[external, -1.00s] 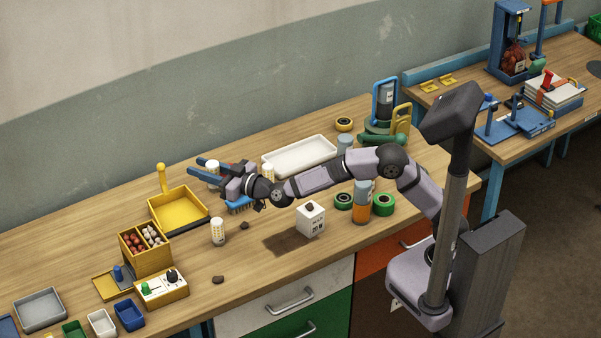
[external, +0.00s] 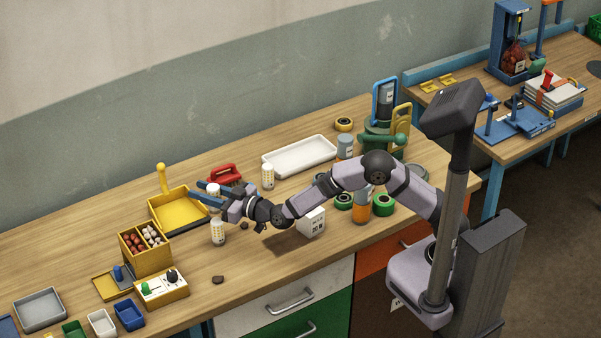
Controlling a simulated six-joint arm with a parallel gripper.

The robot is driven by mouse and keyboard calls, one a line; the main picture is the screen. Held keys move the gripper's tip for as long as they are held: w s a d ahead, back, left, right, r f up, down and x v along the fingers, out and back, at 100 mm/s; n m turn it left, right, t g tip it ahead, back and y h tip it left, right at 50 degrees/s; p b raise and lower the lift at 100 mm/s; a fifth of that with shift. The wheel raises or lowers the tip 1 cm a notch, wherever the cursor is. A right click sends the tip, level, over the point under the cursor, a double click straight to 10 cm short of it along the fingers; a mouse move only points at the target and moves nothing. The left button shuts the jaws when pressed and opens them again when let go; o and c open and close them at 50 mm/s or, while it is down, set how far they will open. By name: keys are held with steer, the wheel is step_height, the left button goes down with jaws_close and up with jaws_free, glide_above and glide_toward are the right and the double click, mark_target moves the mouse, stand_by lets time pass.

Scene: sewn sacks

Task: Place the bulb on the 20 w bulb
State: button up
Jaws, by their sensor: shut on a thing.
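My gripper (external: 208,194) points left above the table. Its blue fingers are shut on a small white cylinder (external: 213,188), partly hidden between them. A similar white cylinder with a speckled label (external: 218,233) stands upright on the table, just below the gripper in the picture. Another white cylinder (external: 267,177) stands to the right, farther back. A white box (external: 311,224) sits near the front edge; its small print seems to include "20", and its top is partly hidden by my arm. Which of these is the bulb cannot be told.
A yellow dustpan (external: 177,212) and a divided yellow box (external: 145,250) lie to the left. A red-handled tool (external: 225,173) is behind the gripper. A white tray (external: 299,157) lies at the back. Dark lumps (external: 218,279) dot the front; bare wood surrounds them.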

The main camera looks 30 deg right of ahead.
steer(key=shift+f+p, duration=0.4)
steer(key=shift+f, duration=1.45)
steer(key=shift+f, duration=0.1)
steer(key=o, duration=1)
steer(key=shift+o, duration=0.2)
steer(key=b+v, duration=0.3)
steer(key=v, duration=0.9)
steer(key=shift+s, duration=0.1)
